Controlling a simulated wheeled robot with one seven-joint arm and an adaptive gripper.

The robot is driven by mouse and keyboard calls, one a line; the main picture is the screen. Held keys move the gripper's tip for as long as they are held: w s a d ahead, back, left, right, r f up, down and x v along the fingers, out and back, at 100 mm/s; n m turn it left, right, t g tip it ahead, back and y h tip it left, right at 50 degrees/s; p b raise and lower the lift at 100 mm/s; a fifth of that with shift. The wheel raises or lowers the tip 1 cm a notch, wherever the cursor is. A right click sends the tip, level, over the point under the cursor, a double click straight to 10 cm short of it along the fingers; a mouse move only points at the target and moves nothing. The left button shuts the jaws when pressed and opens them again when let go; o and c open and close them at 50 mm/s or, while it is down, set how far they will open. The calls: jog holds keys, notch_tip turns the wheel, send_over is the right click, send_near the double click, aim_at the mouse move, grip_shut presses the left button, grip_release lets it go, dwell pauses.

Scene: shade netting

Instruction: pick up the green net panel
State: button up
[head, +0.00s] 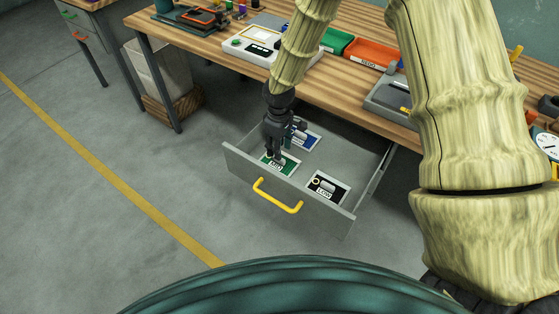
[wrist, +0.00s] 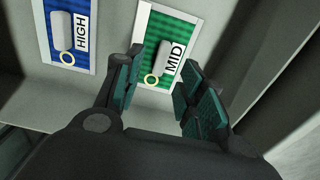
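The green net panel (head: 289,164) lies flat in the open drawer, near its front left. In the wrist view the panel (wrist: 196,33) carries a white label reading MID, a grey grip block (wrist: 167,55) and a yellow ring (wrist: 151,79). My gripper (head: 273,156) points down into the drawer over this panel and hides part of it in the head view. In the wrist view my gripper's fingers (wrist: 161,62) stand apart, one on each side of the grip block. I cannot tell how far above the panel the fingertips are.
A blue panel labelled HIGH (wrist: 68,28) lies beside it, and a black panel labelled LOW (head: 328,187) lies to the right. The grey drawer (head: 235,161) has a yellow handle (head: 278,197). The wooden workbench (head: 345,89) overhangs behind. The floor to the left is clear.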

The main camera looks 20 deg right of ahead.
jog(key=shift+s+f+p, duration=0.1)
jog(key=shift+f+p, duration=0.35)
jog(key=shift+f, duration=1.95)
grip_shut()
